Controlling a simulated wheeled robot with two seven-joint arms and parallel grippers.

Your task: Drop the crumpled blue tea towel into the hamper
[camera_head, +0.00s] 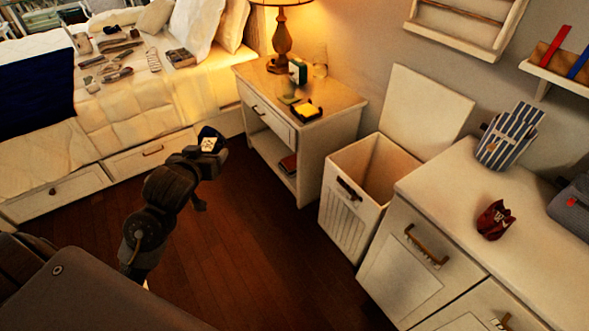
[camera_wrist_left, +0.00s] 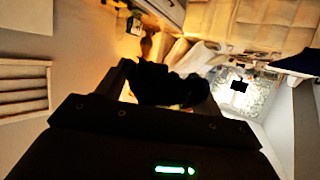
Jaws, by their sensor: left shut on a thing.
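My left gripper (camera_head: 209,143) is raised over the dark wood floor, left of the nightstand. It is shut on the crumpled blue tea towel (camera_head: 208,132), of which only a small dark blue patch shows. In the left wrist view the towel (camera_wrist_left: 165,86) is a dark, crumpled lump at the jaws. The hamper (camera_head: 340,222) is a tall off-white box with a slatted front and a dark handle. Its lid (camera_head: 428,112) is tipped up against the wall and its top is open. The gripper is well left of the hamper and apart from it. My right gripper is not in view.
A nightstand (camera_head: 341,134) with a lamp (camera_head: 282,40) and small items stands between gripper and hamper. A cabinet (camera_head: 470,240) with a striped bag (camera_head: 510,137) and a red pouch (camera_head: 494,220) adjoins the hamper's right. A bed (camera_head: 125,110) with several items is behind left.

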